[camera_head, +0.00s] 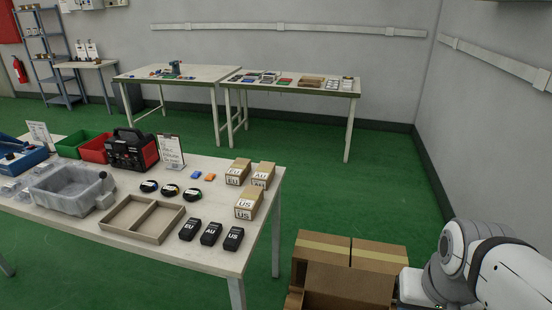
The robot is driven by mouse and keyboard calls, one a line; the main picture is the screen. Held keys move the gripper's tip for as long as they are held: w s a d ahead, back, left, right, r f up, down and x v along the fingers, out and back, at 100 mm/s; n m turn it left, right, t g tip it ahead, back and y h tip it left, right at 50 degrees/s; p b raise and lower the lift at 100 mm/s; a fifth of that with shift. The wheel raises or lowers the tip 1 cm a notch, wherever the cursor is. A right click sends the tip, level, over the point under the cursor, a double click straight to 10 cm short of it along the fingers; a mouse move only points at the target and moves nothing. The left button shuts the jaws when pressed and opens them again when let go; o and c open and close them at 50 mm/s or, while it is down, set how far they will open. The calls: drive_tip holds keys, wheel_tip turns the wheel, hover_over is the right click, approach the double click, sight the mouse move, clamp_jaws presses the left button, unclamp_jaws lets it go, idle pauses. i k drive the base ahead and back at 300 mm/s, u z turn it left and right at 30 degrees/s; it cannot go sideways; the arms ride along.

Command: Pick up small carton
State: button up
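Three small brown cartons with white labels stand on the right part of the near table (205,257). The small carton marked EU (238,172) is at the back left of the group. The small carton marked AU (263,175) is beside it on the right, and the small carton marked US (249,204) is nearer, by the table's right edge. Nothing holds them. Parts of my white arm show at the lower right, apart from the table, but my gripper is not in view.
A larger cardboard box (350,280) stands right of the table, near my arm. Black items (211,233), a divided tray (143,218), a grey bin (68,188) and a black-red device (132,150) share the table. Green floor is clear towards the back tables (345,92).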

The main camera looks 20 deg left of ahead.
sight(238, 171)
drive_tip(key=z, duration=2.7)
drive_tip(key=k, duration=2.05)
drive_tip(key=u, duration=2.6)
drive_tip(key=i, duration=0.9)
drive_tip(key=u, duration=0.05)
